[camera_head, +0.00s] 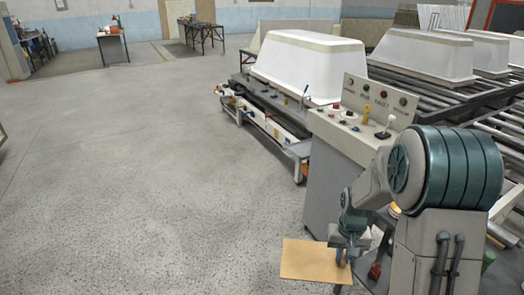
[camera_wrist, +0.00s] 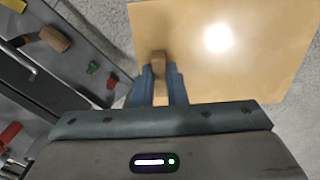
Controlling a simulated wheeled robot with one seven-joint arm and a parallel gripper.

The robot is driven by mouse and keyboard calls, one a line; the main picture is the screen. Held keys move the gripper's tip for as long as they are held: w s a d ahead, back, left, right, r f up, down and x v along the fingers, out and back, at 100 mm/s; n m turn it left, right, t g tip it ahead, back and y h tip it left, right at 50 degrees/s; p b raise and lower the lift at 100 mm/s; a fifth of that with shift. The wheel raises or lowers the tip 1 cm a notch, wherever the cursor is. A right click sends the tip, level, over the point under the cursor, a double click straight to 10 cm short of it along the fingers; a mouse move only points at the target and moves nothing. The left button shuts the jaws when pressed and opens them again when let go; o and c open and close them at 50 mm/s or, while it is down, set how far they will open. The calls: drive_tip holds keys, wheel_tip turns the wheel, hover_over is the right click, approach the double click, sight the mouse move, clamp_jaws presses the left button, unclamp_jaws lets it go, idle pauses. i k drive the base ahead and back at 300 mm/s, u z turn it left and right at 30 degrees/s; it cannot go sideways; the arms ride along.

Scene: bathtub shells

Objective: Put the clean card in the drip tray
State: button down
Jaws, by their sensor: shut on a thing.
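A flat, square-cornered tan card (camera_head: 310,264) is held out at the lower middle of the head view, above the floor. In the wrist view the same card (camera_wrist: 250,72) fills the upper right, plain with a bright glare spot and no marks that I can see. My gripper (camera_wrist: 161,80) has its two blue fingers closed on a narrow brown grip piece at the card's near left edge. In the head view my gripper (camera_head: 346,250) is at the card's right side. I cannot make out a drip tray for certain in either view.
A grey control console (camera_head: 345,150) stands just behind my arm. A white tub shell (camera_head: 310,62) rests on a cart beyond it, with roller conveyors to the right. In the wrist view a grey surface (camera_wrist: 85,45) holds a brown-handled tool (camera_wrist: 50,38). Open floor (camera_head: 130,180) lies left.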

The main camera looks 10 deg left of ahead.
sight(307, 147)
drive_tip(key=u, duration=0.8)
drive_tip(key=i, duration=5.45)
drive_tip(key=z, duration=3.2)
